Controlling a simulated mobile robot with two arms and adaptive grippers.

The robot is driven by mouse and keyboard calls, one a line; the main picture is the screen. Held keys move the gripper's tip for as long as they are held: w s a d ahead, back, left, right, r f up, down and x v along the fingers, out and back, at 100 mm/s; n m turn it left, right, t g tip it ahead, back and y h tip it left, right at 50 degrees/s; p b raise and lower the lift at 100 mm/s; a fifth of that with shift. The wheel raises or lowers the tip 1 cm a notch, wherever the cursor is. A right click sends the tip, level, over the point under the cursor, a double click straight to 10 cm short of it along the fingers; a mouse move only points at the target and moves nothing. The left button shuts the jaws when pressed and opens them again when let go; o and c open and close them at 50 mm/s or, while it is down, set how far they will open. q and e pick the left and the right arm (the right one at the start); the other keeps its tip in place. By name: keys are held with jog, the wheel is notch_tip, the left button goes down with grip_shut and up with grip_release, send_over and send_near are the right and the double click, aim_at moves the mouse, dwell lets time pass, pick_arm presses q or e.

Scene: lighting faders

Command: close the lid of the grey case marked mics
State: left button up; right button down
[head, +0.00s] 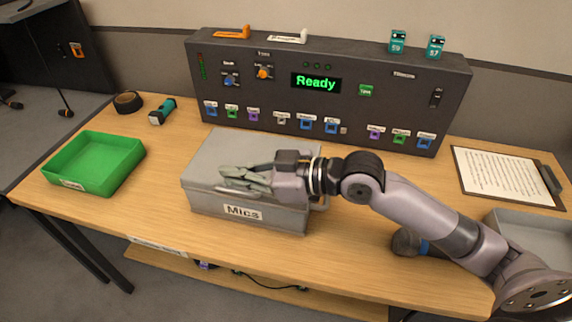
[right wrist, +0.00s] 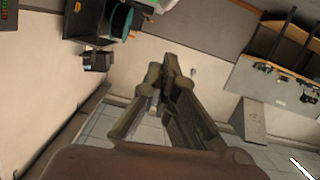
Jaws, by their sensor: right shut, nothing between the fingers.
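The grey case marked Mics (head: 243,212) stands on the wooden table, in the middle of the head view. Its lid (head: 222,150) lies down flat over the body; I cannot tell whether it is fully seated, as my arm covers part of it. My right gripper (head: 228,176) is over the lid, its fingers together and empty, pointing left; I cannot tell whether they touch the lid. In the right wrist view the shut fingers (right wrist: 166,75) show, but I cannot make out the case there. My left gripper is not in view.
A dark control panel (head: 272,105) reading Ready stands behind the case. A green tray (head: 92,165) is at left, with a tape roll (head: 128,102) and a teal-and-black tool (head: 162,110) behind. A clipboard (head: 505,175) and grey tray (head: 530,228) are at right.

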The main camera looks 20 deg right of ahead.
jog(key=b+v, duration=0.3)
jog(key=v, duration=0.6)
jog(key=shift+s+d+b, duration=0.3)
jog(key=shift+b, duration=0.05)
